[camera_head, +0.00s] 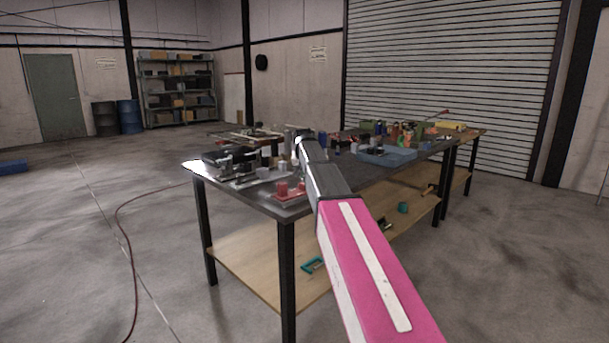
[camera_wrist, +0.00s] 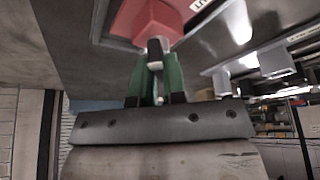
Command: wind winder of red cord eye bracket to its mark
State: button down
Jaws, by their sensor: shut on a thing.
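The red cord eye bracket (camera_head: 290,189) stands on a plate at the near corner of the workbench in the head view. In the wrist view the red block (camera_wrist: 148,18) fills the top middle, in front of my gripper. My gripper (camera_wrist: 156,68) has green fingers that are shut on a small grey and black piece, the winder (camera_wrist: 155,48), at the near side of the red block. The fingers hide part of the winder, and I cannot make out its mark. In the head view my own arm hides the gripper.
The dark workbench top (camera_head: 258,198) holds metal fixtures at left and a blue tray (camera_head: 388,156) with several small items farther right. A lower wooden shelf (camera_head: 250,265) holds a teal clamp (camera_head: 312,265). Grey fittings (camera_wrist: 268,60) stand to the right in the wrist view.

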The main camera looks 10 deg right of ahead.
jog(key=c, duration=1.2)
grip_release()
jog(key=shift+f, duration=0.1)
jog(key=v, duration=1.1)
